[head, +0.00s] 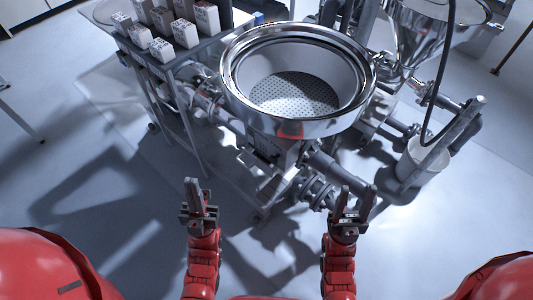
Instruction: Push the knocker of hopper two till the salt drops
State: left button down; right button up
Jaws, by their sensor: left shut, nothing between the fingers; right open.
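A large round steel hopper (236,88) with a wide shiny rim stands in the middle of the head view, a perforated plate (295,93) inside it. A second, conical steel hopper (415,38) stands behind it at the upper right. I see no number on either, so I cannot tell which is hopper two. I cannot make out a knocker or any salt. My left gripper (193,184) is shut and empty, in front of the round hopper, lower left. My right gripper (356,190) is open and empty, lower right of it. Both appear apart from the equipment.
A wheeled cart (180,70) with several white labelled cartons (162,50) stands at the upper left. Grey pipes and fittings (316,190) run below the hopper. A white cylinder (420,158) and a dark hose (437,85) are at the right. The floor at left is open.

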aim_at(273, 159)
jog(key=l+u, duration=0.2)
jog(key=l, duration=0.35)
jog(key=k+l+u, duration=0.2)
jog(key=l, duration=0.35)
jog(key=l+u, duration=0.2)
jog(key=l, duration=0.35)
